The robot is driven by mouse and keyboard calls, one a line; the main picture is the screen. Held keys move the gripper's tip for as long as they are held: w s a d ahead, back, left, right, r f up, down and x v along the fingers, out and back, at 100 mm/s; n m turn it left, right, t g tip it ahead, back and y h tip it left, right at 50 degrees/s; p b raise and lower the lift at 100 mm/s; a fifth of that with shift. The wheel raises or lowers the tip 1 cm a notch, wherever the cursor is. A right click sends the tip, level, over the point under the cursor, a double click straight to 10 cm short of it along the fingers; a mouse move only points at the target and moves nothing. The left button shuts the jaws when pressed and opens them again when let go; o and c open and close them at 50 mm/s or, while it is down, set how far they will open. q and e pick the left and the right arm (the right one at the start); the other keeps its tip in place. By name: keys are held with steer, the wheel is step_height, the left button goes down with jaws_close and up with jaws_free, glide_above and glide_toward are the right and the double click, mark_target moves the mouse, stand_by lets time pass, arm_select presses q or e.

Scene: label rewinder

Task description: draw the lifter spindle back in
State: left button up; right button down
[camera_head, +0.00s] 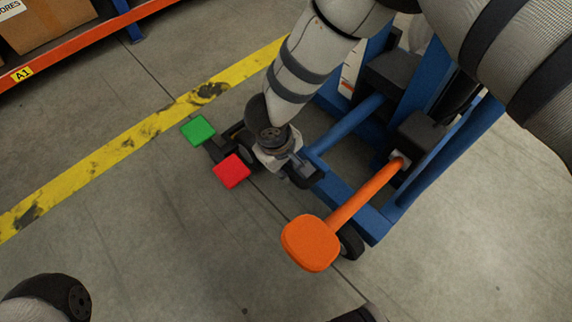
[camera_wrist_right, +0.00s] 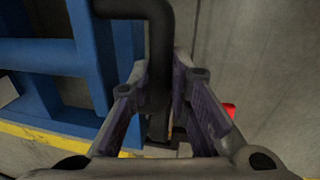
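The blue lifter frame (camera_head: 340,185) stands on the floor, and its blue beams (camera_wrist_right: 55,60) fill the left of the right wrist view. An orange bar (camera_head: 365,195) with a wide orange end pad (camera_head: 311,243) sticks out of it. I cannot tell for sure which part is the spindle. A green pad (camera_head: 197,130) and a red pad (camera_head: 231,171) sit at its left. My right gripper (camera_head: 298,172) is beside the red pad. In the right wrist view its fingers (camera_wrist_right: 160,72) stand apart on both sides of a dark bent bar (camera_wrist_right: 160,30). My left gripper is out of view.
A yellow floor stripe (camera_head: 140,132) runs behind the pads. An orange-edged rack (camera_head: 90,40) with cardboard boxes stands at the upper left. The floor to the left of and in front of the lifter is clear. My left arm shows at the lower left.

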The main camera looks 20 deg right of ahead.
steer(key=shift+s+a, duration=0.3)
steer(key=shift+a, duration=0.5)
steer(key=shift+s+a, duration=0.3)
steer(key=shift+a, duration=0.5)
steer(key=shift+s+a, duration=0.3)
steer(key=shift+a, duration=0.5)
steer(key=c, duration=1.8)
jaws_free()
steer(key=r, duration=0.4)
steer(key=a+r, duration=0.1)
steer(key=r, duration=0.3)
steer(key=a+r, duration=0.1)
steer(key=r, duration=0.2)
steer(key=shift+s+r, duration=0.4)
